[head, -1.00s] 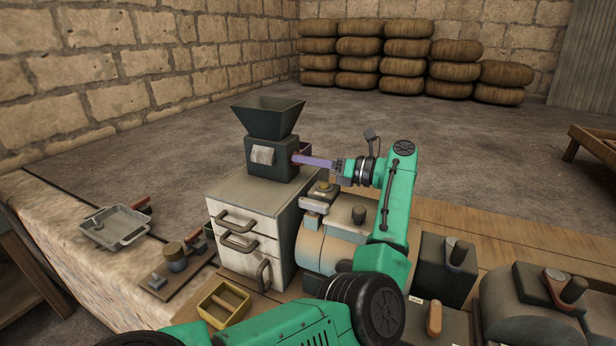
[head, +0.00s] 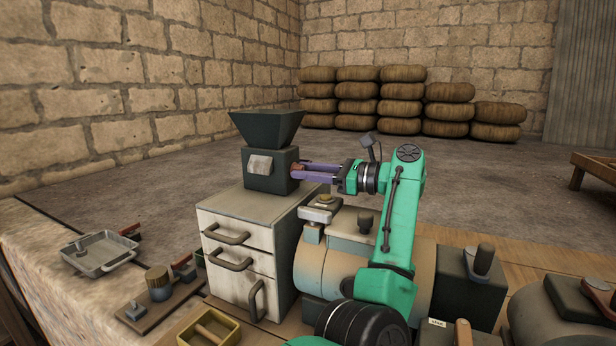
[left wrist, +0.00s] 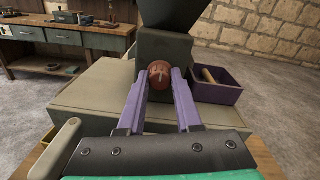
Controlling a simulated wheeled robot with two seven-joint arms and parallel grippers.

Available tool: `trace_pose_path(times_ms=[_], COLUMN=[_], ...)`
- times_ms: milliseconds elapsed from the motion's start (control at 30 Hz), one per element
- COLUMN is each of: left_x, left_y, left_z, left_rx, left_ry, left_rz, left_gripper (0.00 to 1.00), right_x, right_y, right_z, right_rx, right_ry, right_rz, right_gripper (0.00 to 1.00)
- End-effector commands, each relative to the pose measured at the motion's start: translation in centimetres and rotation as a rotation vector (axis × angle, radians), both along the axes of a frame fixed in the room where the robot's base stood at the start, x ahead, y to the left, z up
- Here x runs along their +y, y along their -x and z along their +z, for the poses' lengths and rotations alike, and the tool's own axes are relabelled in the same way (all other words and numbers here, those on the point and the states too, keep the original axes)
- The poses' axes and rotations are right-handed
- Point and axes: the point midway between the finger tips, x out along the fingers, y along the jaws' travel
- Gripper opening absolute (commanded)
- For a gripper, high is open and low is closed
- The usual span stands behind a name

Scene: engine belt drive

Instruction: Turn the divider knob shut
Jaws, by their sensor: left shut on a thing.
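The divider (head: 271,168) is a dark box with a flared hopper (head: 268,127) on top, standing on a pale drawer cabinet (head: 246,226). Its round reddish-brown knob (head: 297,169) sticks out of the side facing my arm. My left gripper (head: 301,172) reaches it from the right with long purple fingers. In the left wrist view, the knob (left wrist: 160,74) sits between the fingertips (left wrist: 160,78), and the gripper is shut on it. A pale mark shows on the knob's face. My right gripper is in neither view.
A metal tray (head: 99,253), a wooden board (head: 158,305) and a yellow box (head: 209,329) lie at left. In the wrist view, a purple bin (left wrist: 218,89) stands right of the divider.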

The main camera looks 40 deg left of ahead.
Motion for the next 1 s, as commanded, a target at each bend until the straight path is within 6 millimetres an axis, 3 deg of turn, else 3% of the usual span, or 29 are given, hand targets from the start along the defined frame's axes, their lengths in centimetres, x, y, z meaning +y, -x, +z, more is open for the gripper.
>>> trace_pose_path(times_ms=[500,533,600,867,1000], left_x=[0.1,0.1,0.1,0.0,-1.1], left_y=[0.0,0.0,0.0,0.0,-0.5], left_z=[0.1,0.1,0.0,0.0,0.1], left_rx=[-0.02,-0.02,-0.02,-0.019,-0.018], left_ry=[-0.006,-0.006,-0.006,-0.006,-0.006], left_rz=[0.0,0.0,0.0,-0.001,-0.003], left_gripper=[0.0,0.45,0.63,0.63,0.63], right_x=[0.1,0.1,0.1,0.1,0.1], right_y=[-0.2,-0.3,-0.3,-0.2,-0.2], right_z=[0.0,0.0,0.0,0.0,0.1], right_rx=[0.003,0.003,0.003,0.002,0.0], right_ry=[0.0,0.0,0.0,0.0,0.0], right_rz=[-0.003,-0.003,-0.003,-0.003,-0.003], right_gripper=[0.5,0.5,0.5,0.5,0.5])
